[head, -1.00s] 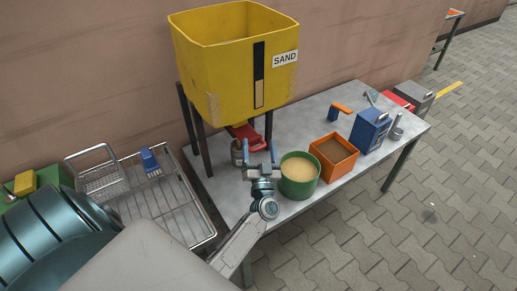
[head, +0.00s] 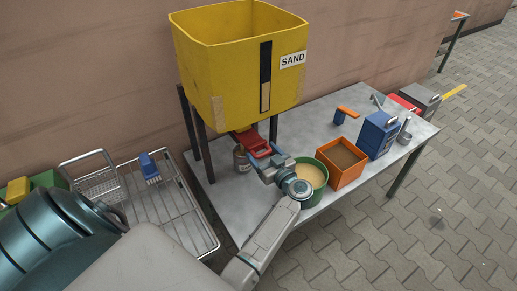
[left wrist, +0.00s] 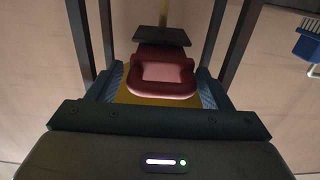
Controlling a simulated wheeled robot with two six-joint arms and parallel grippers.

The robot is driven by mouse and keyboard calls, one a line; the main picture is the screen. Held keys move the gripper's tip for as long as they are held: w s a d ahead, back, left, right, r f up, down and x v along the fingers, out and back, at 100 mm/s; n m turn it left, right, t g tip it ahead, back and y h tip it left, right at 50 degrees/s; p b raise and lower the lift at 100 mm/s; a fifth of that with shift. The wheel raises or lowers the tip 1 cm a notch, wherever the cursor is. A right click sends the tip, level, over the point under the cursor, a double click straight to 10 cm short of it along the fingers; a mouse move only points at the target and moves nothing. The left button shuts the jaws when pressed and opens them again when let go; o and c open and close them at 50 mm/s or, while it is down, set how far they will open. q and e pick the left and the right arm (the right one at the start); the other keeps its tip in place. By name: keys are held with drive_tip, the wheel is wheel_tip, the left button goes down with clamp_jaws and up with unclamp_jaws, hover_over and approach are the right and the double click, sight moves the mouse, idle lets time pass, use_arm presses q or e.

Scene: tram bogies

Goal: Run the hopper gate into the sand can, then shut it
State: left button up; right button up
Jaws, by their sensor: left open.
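The yellow sand hopper (head: 238,70) stands on dark legs at the back of the table. Its red gate handle (head: 255,143) sticks out below the hopper. It also shows in the left wrist view (left wrist: 165,78), below a dark plate. The small grey metal can (head: 241,159) stands under the gate, partly hidden by the handle and gripper. My left gripper (head: 264,156) is open at the handle. In the left wrist view its blue fingers (left wrist: 162,88) lie on either side of the red handle, with gaps visible. My right gripper is not in view.
A green tub of sand (head: 312,172) stands close beside my left wrist. An orange box (head: 345,163) and a blue box (head: 376,134) stand further right. A wire basket (head: 165,208) is left of the table. The front left tabletop (head: 228,207) is clear.

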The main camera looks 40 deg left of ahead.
use_arm(q)
drive_tip(key=shift+w+a, duration=0.25)
drive_tip(key=shift+a, duration=0.4)
drive_tip(key=shift+r, duration=0.1)
